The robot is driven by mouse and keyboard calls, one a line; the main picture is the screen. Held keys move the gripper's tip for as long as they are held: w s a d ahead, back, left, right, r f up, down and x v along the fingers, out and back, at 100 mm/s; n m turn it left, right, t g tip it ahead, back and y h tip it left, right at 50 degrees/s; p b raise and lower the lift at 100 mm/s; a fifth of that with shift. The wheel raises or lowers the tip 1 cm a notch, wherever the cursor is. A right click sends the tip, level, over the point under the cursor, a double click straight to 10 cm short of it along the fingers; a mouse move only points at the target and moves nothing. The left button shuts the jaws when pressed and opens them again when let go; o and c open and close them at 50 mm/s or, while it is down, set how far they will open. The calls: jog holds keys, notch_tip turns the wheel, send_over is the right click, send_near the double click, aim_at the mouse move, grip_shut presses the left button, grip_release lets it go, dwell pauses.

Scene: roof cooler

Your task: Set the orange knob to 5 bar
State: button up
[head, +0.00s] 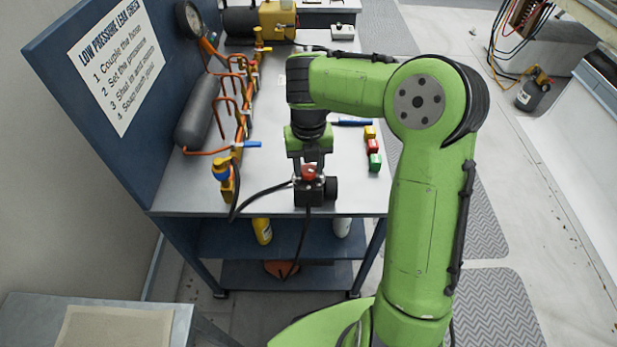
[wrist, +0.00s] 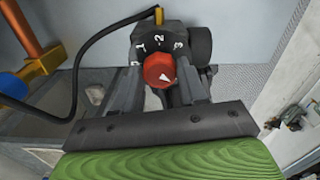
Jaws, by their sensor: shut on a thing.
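The orange knob (wrist: 159,71) sits on the front of a black regulator (wrist: 148,38). In the head view the knob (head: 309,171) is small and red-orange, on the black regulator body (head: 309,195) near the bench's front edge. The dial shows 1, 2 and 3 above the knob, with another mark to the left; the rest, including 5, is hidden behind the knob and fingers. A white mark on the knob lies at its lower right. My gripper (wrist: 166,88) is shut on the knob, one finger on each side. It also shows in the head view (head: 309,160).
A black hose runs from the regulator to the orange pipework (head: 240,130) with blue-handled valves on the left. Yellow, red and green blocks (head: 372,147) lie to the right. A sign (head: 115,60) stands on the blue panel.

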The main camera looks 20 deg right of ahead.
aim_at(309, 169)
jog(key=m+b, duration=0.1)
jog(key=b, duration=0.1)
jog(key=shift+f+b, duration=0.2)
jog(key=shift+b, duration=0.1)
jog(key=shift+r+b, duration=0.15)
jog(key=shift+b, duration=0.15)
jog(key=o, duration=1.1)
jog(key=shift+c, duration=0.2)
notch_tip(309, 169, up, 16)
jog(key=p, duration=0.8)
jog(key=shift+p, duration=0.35)
